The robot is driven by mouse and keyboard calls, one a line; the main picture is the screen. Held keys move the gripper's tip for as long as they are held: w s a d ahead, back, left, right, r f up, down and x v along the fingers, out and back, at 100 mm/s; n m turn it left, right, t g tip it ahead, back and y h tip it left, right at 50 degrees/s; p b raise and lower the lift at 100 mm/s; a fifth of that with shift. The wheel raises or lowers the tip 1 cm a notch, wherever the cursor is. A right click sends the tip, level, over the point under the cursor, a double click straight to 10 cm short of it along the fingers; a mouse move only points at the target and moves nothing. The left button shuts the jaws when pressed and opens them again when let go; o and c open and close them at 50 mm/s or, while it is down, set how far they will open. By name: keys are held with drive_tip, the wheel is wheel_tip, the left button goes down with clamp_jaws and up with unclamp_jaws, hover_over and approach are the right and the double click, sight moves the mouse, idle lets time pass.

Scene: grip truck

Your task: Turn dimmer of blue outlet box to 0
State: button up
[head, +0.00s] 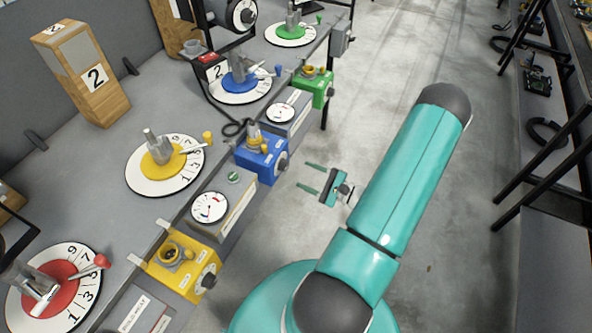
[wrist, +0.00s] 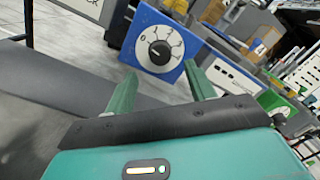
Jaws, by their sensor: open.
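The blue outlet box (head: 262,160) is mounted at the right edge of the long grey bench in the head view. Its dark dimmer knob (head: 282,161) is on the side facing the aisle. In the wrist view the blue box (wrist: 133,36) shows a white dial with a black dimmer knob (wrist: 160,52). The 0 is at the dial's left, with higher numbers running clockwise over the top. I cannot tell which number the knob points to. My gripper (head: 302,176) is open and empty in the aisle, its fingers pointing toward the box. In the wrist view my gripper (wrist: 160,76) has its fingertips below the dial, apart from the knob.
A yellow outlet box (head: 183,266) and a green outlet box (head: 315,86) flank the blue one along the bench edge. Gauge panels (head: 222,212) stand between them. Black racks (head: 545,130) line the far right. The grey aisle floor (head: 395,60) is clear.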

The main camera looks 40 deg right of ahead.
drive_tip(key=v, duration=0.7)
drive_tip(key=shift+s, duration=0.25)
drive_tip(key=w+a+r+n+g+y, duration=0.2)
drive_tip(key=w+a+r+n+g, duration=0.2)
drive_tip(key=a+r+n+g, duration=0.4)
drive_tip(key=w+a+r+n+g+y, duration=0.2)
drive_tip(key=w+a+r+n+g, duration=0.2)
drive_tip(key=a+r+n+g, duration=0.45)
drive_tip(key=s+a+r+n+t+h, duration=0.2)
drive_tip(key=a+r+n+h, duration=0.1)
drive_tip(key=a+r+h, duration=0.2)
drive_tip(key=s+a+r+n+t+h, duration=0.2)
drive_tip(key=s+a+r+n+h, duration=0.1)
drive_tip(key=a+r, duration=0.6)
wheel_tip(320, 180, up, 5)
drive_tip(key=shift+s+a+f+n+h, duration=0.2)
drive_tip(key=shift+a+n+h, duration=0.35)
drive_tip(key=shift+h, duration=0.55)
